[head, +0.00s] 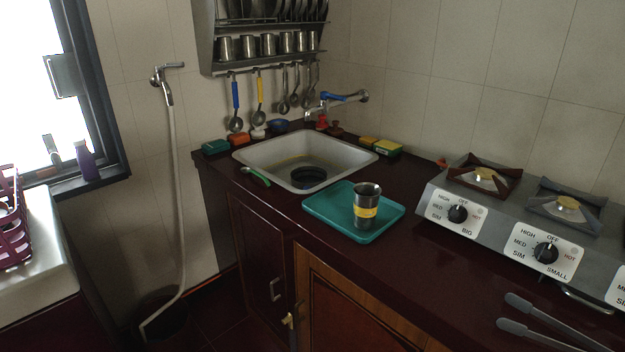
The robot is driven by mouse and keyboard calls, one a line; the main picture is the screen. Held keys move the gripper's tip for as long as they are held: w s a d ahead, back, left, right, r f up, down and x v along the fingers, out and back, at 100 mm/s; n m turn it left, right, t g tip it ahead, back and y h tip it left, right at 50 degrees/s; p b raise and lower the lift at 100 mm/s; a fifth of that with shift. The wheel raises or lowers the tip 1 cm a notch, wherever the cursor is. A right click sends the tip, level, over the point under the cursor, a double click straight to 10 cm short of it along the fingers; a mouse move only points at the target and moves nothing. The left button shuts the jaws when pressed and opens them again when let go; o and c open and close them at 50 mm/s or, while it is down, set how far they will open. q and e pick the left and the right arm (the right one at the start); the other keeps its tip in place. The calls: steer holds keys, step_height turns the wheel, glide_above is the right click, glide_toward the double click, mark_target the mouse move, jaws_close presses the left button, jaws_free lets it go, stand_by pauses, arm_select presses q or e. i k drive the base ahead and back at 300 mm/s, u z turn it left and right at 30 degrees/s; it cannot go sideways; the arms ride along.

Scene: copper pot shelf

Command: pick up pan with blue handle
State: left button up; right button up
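No pan with a blue handle can be made out for certain. A ladle-like utensil with a blue handle (235,95) hangs on the wall rail left of the sink, its round metal end down. A dark round bowl or pan (308,177) sits in the sink; no blue handle shows on it. Neither of my grippers is in view.
The sink (250,154) is set in the dark counter. A teal tray (327,204) holds a metal cup (366,205) with a yellow band. A stove (510,215) stands right. Grey tongs-like prongs (545,321) lie at bottom right. A rack (205,50) hangs above.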

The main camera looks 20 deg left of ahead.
mark_target(303, 177)
steer(key=u, duration=0.65)
steer(key=i, duration=0.8)
steer(key=u, duration=0.9)
